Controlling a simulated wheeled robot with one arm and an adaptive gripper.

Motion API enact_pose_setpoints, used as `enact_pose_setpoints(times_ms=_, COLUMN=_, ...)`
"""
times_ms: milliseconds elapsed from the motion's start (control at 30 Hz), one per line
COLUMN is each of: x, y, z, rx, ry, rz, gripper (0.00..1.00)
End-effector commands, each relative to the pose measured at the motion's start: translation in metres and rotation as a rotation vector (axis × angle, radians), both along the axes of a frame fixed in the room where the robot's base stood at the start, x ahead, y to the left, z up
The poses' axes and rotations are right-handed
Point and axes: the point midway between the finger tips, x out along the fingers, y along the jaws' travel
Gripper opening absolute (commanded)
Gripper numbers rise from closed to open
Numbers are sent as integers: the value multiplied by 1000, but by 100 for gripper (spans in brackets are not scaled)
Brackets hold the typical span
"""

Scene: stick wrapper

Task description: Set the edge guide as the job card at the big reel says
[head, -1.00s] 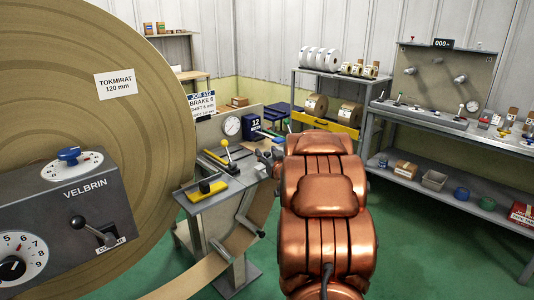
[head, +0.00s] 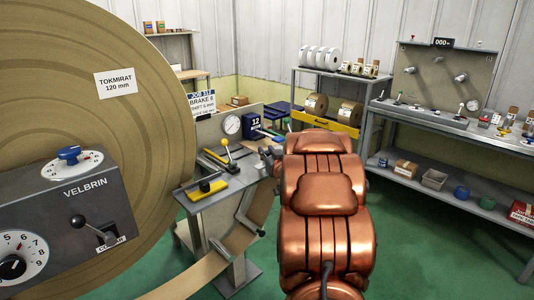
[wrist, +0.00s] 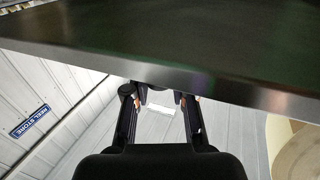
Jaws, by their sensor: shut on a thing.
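The job card (head: 201,102) stands behind the big reel (head: 150,140); it reads JOB 312 and BRAKE 8, with smaller lines I cannot read surely. My gripper (head: 269,157) is at the stand's right end, partly hidden by my copper arm. In the wrist view its fingers (wrist: 160,100) close around a small dark part (wrist: 150,88), mostly hidden. I cannot tell which piece is the edge guide.
The VELBRIN control box (head: 75,215) with knob, lever and dial is in front of the reel. Brown web (head: 215,262) runs under the stand. A shelf rack (head: 330,95) and a workbench (head: 435,125) stand behind. Green floor at lower right is clear.

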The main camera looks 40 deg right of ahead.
Motion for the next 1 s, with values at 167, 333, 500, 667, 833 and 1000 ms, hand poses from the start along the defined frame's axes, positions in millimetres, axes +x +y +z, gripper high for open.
enact_pose_setpoints(times_ms=167, x=0, y=0, z=0, rx=0, ry=0, rz=0, gripper=0)
enact_pose_setpoints(times_ms=333, x=0, y=-9, z=0, rx=2, ry=1, rz=-1, gripper=0)
enact_pose_setpoints(times_ms=500, x=-1, y=-21, z=-1, rx=3, ry=2, rz=-1, gripper=0)
enact_pose_setpoints(times_ms=667, x=-1, y=-20, z=-2, rx=2, ry=2, rz=-1, gripper=0)
enact_pose_setpoints(times_ms=833, x=-1, y=-20, z=-1, rx=2, ry=1, rz=-1, gripper=35)
enact_pose_setpoints(times_ms=1000, x=-1, y=-20, z=-1, rx=1, ry=1, rz=0, gripper=48)
